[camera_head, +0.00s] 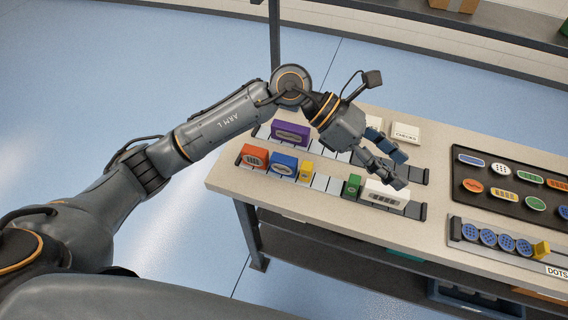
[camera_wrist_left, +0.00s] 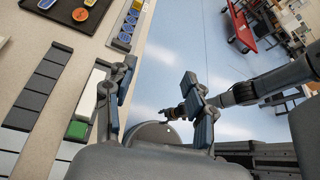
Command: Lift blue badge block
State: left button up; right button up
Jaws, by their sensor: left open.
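The blue badge block (camera_head: 283,165) sits on the front rail (camera_head: 335,185), between an orange block (camera_head: 255,156) and a yellow block (camera_head: 306,171). My left gripper (camera_head: 400,170) is open above the right end of the rails, well to the right of the blue block. It is close to the white block (camera_head: 386,196) and the green block (camera_head: 352,186). In the left wrist view the open fingers (camera_wrist_left: 158,80) have nothing between them. The green block (camera_wrist_left: 77,130) shows beside the left finger there; the blue block does not show. My right gripper is not in view.
A purple block (camera_head: 290,133) stands on the back rail. A white sign block (camera_head: 405,132) lies behind the rails. A dark tray (camera_head: 480,180) with several coloured badges and a holder with blue round pieces (camera_head: 486,236) are at the right. Floor lies beyond the table's left edge.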

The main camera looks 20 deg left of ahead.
pick_arm(q)
jog(key=w+a+f+m+t+y, duration=0.1)
jog(key=w+a+f+y, duration=0.1)
jog(key=a+y, duration=0.15)
jog(key=w+a+f+m+y, duration=0.1)
jog(key=w+a+f+y, duration=0.2)
jog(key=a, duration=0.2)
jog(key=t+y+p, duration=0.1)
jog(key=y+p, duration=0.1)
jog(key=y, duration=0.4)
send_over(284, 158)
jog(key=f, duration=0.7)
jog(key=shift+w+d+f, duration=0.15)
jog(key=shift+w+f, duration=0.05)
jog(key=shift+w, duration=0.1)
jog(key=f+p, duration=0.2)
jog(key=f, duration=0.1)
jog(key=f+p, duration=0.1)
jog(key=shift+s+a+f, duration=0.2)
jog(key=shift+s+f, duration=0.1)
jog(key=shift+s, duration=0.1)
jog(key=shift+f, duration=0.4)
jog(key=shift+w, duration=0.1)
jog(key=shift+c, duration=0.2)
grip_shut()
